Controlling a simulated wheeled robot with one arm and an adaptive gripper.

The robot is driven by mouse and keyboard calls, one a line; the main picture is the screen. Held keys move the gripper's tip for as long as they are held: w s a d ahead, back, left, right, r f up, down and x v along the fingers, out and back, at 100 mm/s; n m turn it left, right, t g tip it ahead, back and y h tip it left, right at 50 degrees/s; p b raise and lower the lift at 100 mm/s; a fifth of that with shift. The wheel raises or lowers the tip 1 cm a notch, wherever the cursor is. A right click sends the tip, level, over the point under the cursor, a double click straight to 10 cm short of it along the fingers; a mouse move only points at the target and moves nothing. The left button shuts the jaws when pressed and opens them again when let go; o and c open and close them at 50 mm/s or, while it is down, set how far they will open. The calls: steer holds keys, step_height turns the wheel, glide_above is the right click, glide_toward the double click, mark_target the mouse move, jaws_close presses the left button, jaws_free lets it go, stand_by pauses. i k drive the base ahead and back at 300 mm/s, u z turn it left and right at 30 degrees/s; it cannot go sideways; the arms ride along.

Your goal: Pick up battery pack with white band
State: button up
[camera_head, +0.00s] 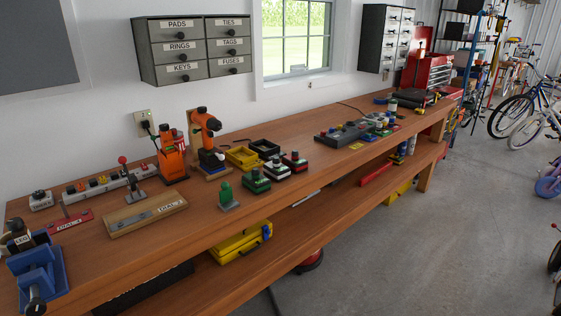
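Three small dark battery-like blocks stand in a diagonal row on the wooden workbench, right of the orange drill. The nearest block (256,181) is dark with green on it. The middle block (275,170) is dark with a pale, white-looking strip around it. The far block (294,161) has red and some white on it. They are small here, so I cannot be sure which one has the white band. They look upright and close together, with nothing held above them. My gripper is not in view.
The workbench (300,195) runs back to the right. An orange drill (208,125) stands left of the blocks, yellow (242,157) and black (264,146) trays behind, and a green-topped piece (228,196) in front. A blue vise (38,275) is at near left.

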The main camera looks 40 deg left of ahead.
mark_target(275, 169)
steer(key=u, duration=0.55)
steer(key=i, duration=1.55)
steer(key=u, duration=2)
steer(key=i, duration=1)
steer(key=u, duration=0.9)
